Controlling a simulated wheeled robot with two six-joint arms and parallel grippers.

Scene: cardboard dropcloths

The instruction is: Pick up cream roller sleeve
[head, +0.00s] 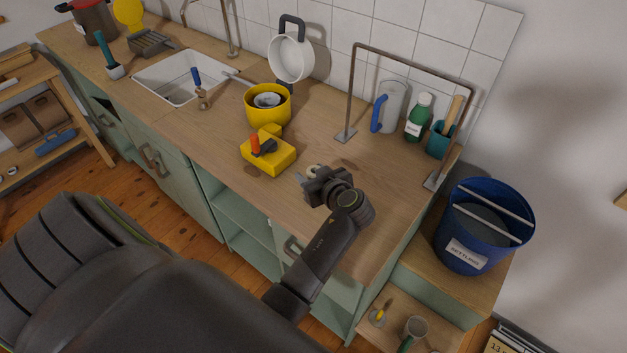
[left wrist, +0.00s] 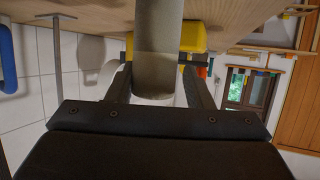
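The cream roller sleeve (left wrist: 158,45) fills the middle of the left wrist view as a pale cylinder, running off its upper edge. In the head view only a small pale ring of its end (head: 313,170) shows beside my left gripper (head: 320,183). In the left wrist view the fingers of my left gripper (left wrist: 158,80) stand on either side of the sleeve. Their tips are close to its sides, partly hidden. I cannot tell whether they press on it. The gripper is low over the counter. My right gripper is not in view.
A yellow block with an orange-and-black tool (head: 268,155) and a yellow pot (head: 267,104) stand left of the gripper. A metal frame (head: 411,52) stands behind, around a jug (head: 392,105) and green bottle (head: 418,118). A blue bucket (head: 470,255) is at right. The wooden counter (head: 345,160) is bare nearby.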

